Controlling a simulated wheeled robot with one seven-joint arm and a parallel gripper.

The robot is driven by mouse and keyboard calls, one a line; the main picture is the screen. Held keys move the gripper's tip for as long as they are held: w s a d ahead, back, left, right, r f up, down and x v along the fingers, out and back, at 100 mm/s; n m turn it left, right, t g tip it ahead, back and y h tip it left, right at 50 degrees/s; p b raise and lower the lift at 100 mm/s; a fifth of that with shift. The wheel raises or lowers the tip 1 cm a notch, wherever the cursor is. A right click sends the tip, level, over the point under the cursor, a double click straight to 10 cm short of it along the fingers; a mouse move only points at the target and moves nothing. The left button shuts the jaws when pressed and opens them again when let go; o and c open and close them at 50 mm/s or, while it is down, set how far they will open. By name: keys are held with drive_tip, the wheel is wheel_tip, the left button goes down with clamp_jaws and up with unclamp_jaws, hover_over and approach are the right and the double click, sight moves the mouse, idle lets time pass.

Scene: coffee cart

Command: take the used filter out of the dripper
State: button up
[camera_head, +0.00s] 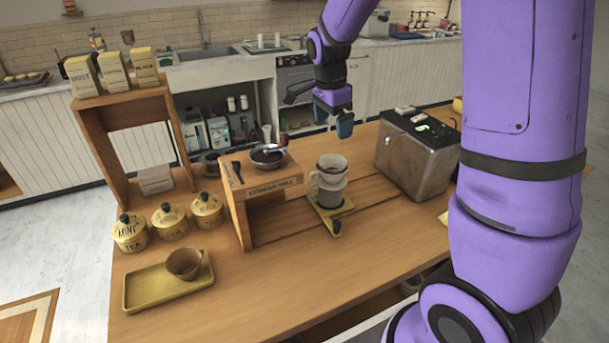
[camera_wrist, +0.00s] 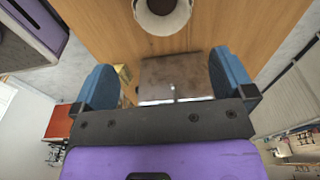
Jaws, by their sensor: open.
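The dripper (camera_head: 331,180) is a pale vessel on top of a glass server (camera_head: 328,198) on the counter. A dark, brownish round inside shows at its mouth, which I take to be the used filter (camera_head: 332,162). In the wrist view the dripper (camera_wrist: 178,24) is at the top edge, partly cut off, with a pale rim around a dark inside. My gripper (camera_head: 340,128) is above and just behind the dripper in the head view, apart from it. Its two blue fingers are spread in the wrist view (camera_wrist: 165,78), with nothing held between them.
A metal-sided box (camera_head: 418,155) stands right of the dripper. A wooden stand (camera_head: 262,190) with a dark bowl (camera_head: 268,156) is at its left. Yellow tea canisters (camera_head: 171,221) and a yellow tray (camera_head: 140,288) bearing a brown cup (camera_head: 184,263) are farther left.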

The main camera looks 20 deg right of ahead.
sight(332, 156)
drive_tip(key=shift+w+d+f, duration=0.1)
drive_tip(key=shift+d+f, duration=0.05)
drive_tip(key=shift+f, duration=1.7)
drive_tip(key=shift+w+d+f, duration=0.1)
drive_tip(key=shift+d+f, duration=0.05)
drive_tip(key=shift+f, duration=1.75)
drive_tip(key=shift+w+d+f, duration=0.1)
drive_tip(key=shift+d+f, duration=0.05)
drive_tip(key=shift+f, duration=1.7)
drive_tip(key=c, duration=0.8)
